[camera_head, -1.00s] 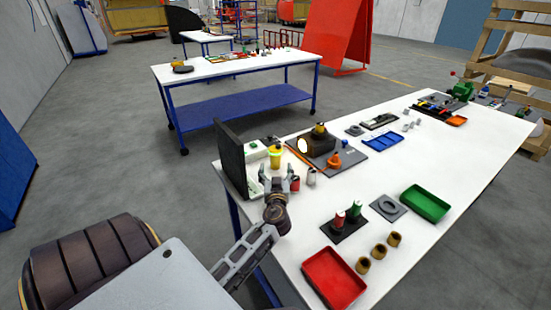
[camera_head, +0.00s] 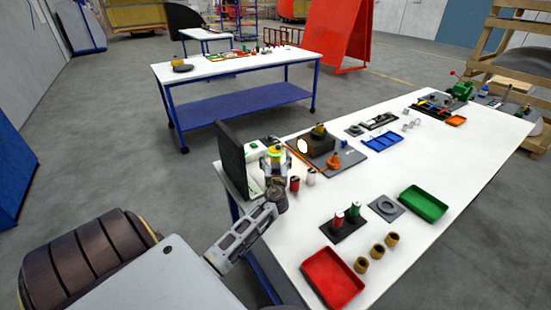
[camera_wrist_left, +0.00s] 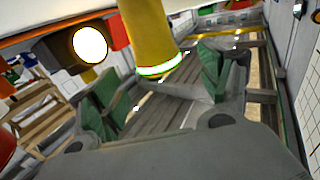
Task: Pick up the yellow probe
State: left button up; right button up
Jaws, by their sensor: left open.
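The yellow probe (camera_head: 275,153) is a yellow cylinder with a glowing green ring, near the left end of the near white table. In the head view my left gripper (camera_head: 274,168) is right at it and partly covers it. In the left wrist view the yellow probe (camera_wrist_left: 145,30) hangs into the picture from the top, its green ring towards me. The two green finger pads of my left gripper (camera_wrist_left: 157,86) are spread apart on either side of it. Contact with the probe cannot be made out. My right gripper is not in view.
A dark upright panel (camera_head: 239,160) stands just left of the probe. A small red cylinder (camera_head: 294,184) and a white one (camera_head: 311,177) stand close on the right. A black housing with a glowing lens (camera_head: 316,142) sits behind. A red tray (camera_head: 333,278) lies at the front.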

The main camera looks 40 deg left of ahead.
aim_at(276, 154)
pick_arm(q)
jog(key=shift+p+x, duration=0.65)
jog(key=shift+x, duration=1.95)
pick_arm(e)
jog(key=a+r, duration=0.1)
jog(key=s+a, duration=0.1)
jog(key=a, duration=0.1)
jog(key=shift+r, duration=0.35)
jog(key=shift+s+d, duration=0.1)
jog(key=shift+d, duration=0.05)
